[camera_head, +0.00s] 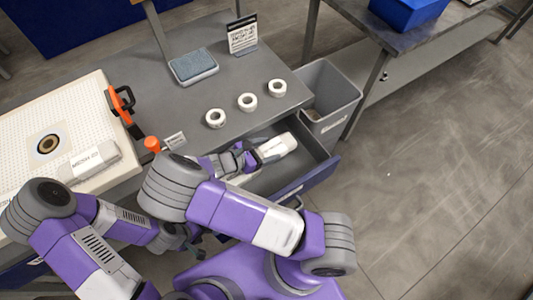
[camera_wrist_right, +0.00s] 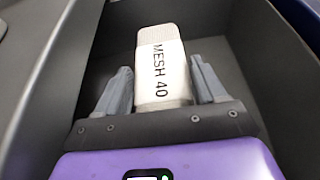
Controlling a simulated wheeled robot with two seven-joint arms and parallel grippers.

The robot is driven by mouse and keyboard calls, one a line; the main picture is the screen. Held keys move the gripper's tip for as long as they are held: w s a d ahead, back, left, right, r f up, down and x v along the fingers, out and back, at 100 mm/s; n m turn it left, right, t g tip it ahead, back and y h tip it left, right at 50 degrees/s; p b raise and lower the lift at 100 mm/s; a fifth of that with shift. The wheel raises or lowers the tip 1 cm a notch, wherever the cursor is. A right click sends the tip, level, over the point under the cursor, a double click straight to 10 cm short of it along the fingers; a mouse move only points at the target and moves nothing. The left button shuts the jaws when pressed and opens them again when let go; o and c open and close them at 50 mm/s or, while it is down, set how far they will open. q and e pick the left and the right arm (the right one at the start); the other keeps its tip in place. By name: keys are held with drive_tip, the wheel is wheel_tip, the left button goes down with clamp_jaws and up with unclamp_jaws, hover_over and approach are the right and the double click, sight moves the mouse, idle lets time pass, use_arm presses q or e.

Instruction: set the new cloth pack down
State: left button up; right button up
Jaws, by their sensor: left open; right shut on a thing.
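The cloth pack (camera_wrist_right: 161,68) is a pale, folded bundle marked "MESH 40". My right gripper (camera_wrist_right: 160,85) is shut on it, with one grey finger at each side. In the head view the pack (camera_head: 277,147) is over or inside the open drawer (camera_head: 318,172) under the bench. I cannot tell whether it touches the drawer floor. My left gripper (camera_head: 190,238) is low in front of the bench, open, and mostly hidden by my arms. Another labelled pale pack (camera_head: 94,161) lies on the white perforated plate (camera_head: 68,112) at the left.
Three white rolls (camera_head: 247,102) stand on the bench behind the drawer. A blue-grey pad in a tray (camera_head: 193,65) and a sign (camera_head: 242,35) are further back. A grey bin (camera_head: 328,92) stands right of the bench. An orange handle (camera_head: 121,103) is on the plate's edge.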

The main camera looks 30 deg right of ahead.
drive_tip(key=shift+f, duration=1.05)
drive_tip(key=shift+c, duration=1)
drive_tip(key=o, duration=1)
drive_tip(key=shift+a+f, duration=0.1)
drive_tip(key=shift+a+r, duration=0.15)
drive_tip(key=shift+r, duration=0.15)
drive_tip(key=p+v, duration=0.3)
drive_tip(key=v, duration=0.8)
drive_tip(key=shift+a+r, duration=0.15)
drive_tip(key=shift+a, duration=0.05)
